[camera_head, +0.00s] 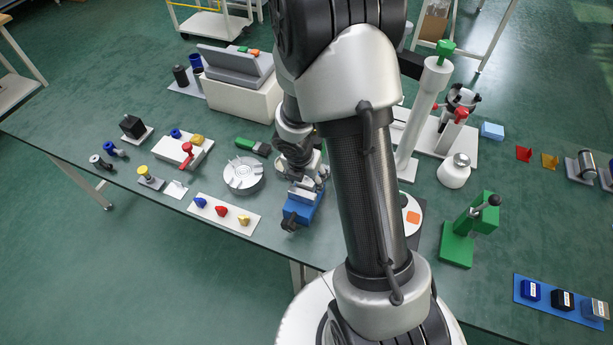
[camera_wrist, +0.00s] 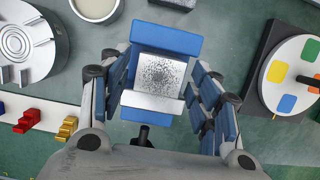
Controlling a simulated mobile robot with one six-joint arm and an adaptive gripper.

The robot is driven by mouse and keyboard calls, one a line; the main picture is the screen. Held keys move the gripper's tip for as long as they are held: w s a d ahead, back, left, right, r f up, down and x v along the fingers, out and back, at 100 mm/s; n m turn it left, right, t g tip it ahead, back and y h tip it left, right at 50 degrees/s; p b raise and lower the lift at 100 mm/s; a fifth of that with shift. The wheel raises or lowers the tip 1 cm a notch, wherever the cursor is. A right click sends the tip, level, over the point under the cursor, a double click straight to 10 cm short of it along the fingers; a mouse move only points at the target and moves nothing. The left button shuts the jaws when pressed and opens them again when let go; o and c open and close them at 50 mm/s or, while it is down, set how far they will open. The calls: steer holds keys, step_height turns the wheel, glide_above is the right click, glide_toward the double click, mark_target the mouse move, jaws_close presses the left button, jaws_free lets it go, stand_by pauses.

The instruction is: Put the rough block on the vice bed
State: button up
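The blue vice (camera_head: 298,208) stands near the table's front edge, its handle toward that edge. The wrist view shows the vice (camera_wrist: 168,38) from above, with a blue jaw at the top and a silver bar (camera_wrist: 152,102) below. The rough block (camera_wrist: 161,69), grey with a dark speckled top, lies between them. It appears to sit on the vice bed; its underside is hidden. My gripper (camera_wrist: 162,84) is over the vice, its blue-padded fingers spread left and right of the block with gaps visible. In the head view my gripper (camera_head: 308,176) hides the block.
A round grey slotted plate (camera_head: 243,175) stands left of the vice, with a white strip of coloured pieces (camera_head: 224,215) in front. A disc with coloured patches (camera_wrist: 296,75) is close on the right. A green press (camera_head: 468,232) stands farther right.

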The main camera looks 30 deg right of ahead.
stand_by(0.3)
steer(key=s+a+r+m+p, duration=0.1)
steer(key=r+m+p, duration=0.15)
steer(key=r, duration=0.55)
steer(key=s+a+r+m+t+p, duration=0.1)
steer(key=s+r+m+p, duration=0.15)
steer(key=r, duration=0.45)
steer(key=a+r+m+p, duration=0.1)
steer(key=r+m+p, duration=0.15)
steer(key=r, duration=0.55)
steer(key=s+a+r+m+t+y, duration=0.1)
steer(key=s+a+r+m, duration=0.3)
steer(key=s+r+m, duration=0.2)
steer(key=s+a+r+m+y, duration=0.1)
steer(key=s+a+r+m, duration=0.4)
steer(key=s+m, duration=0.5)
step_height(320, 180, up, 2)
steer(key=shift+r+m+t+p, duration=0.2)
steer(key=shift+m+t+p, duration=0.25)
steer(key=shift+m, duration=0.6)
steer(key=shift+w, duration=0.1)
